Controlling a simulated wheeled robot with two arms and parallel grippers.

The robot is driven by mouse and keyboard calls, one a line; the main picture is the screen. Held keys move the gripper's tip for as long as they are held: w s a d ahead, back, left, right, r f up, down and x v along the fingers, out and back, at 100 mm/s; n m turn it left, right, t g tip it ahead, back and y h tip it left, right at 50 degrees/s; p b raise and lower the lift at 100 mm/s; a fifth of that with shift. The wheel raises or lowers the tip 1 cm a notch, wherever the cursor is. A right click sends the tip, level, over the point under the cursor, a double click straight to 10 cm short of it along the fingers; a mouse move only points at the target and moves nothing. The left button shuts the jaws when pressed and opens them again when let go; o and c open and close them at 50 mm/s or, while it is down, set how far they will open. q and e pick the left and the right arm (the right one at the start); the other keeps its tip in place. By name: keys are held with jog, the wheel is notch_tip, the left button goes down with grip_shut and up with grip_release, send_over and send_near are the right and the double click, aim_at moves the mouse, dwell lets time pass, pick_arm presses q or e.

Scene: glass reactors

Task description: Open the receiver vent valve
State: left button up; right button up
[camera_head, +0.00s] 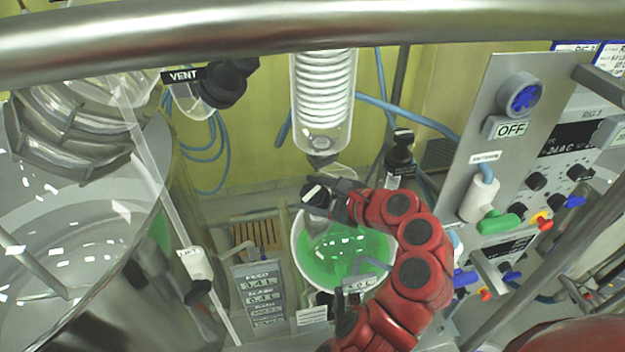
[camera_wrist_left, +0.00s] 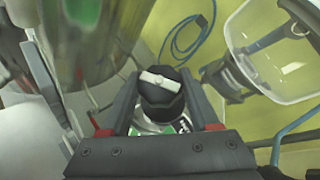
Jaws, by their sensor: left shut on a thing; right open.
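A black knob (camera_head: 317,196) with a white bar across its top sits above a round glass vessel (camera_head: 345,250) holding green liquid. My left gripper (camera_head: 332,190) comes over the vessel and is shut on this knob. In the left wrist view the knob (camera_wrist_left: 160,88) is between the two dark fingers, its white bar lying roughly crosswise. The knob's label is too small to read. Another black knob (camera_head: 226,86) stands beside a tag reading VENT (camera_head: 184,76) at upper left, apart from the gripper. My right gripper is not in view.
A coiled glass condenser (camera_head: 323,95) hangs close behind my left gripper. A control panel (camera_head: 515,140) stands at right. A large glass reactor (camera_head: 70,210) fills the left. A metal rail (camera_head: 300,25) crosses the top.

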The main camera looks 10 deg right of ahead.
pick_arm(q)
jog(key=shift+n+g+y+p, duration=0.5)
jog(key=shift+n+g, duration=1.2)
jog(key=shift+n, duration=0.1)
jog(key=o, duration=1.4)
jog(key=shift+a, duration=0.1)
jog(key=shift+r, duration=0.1)
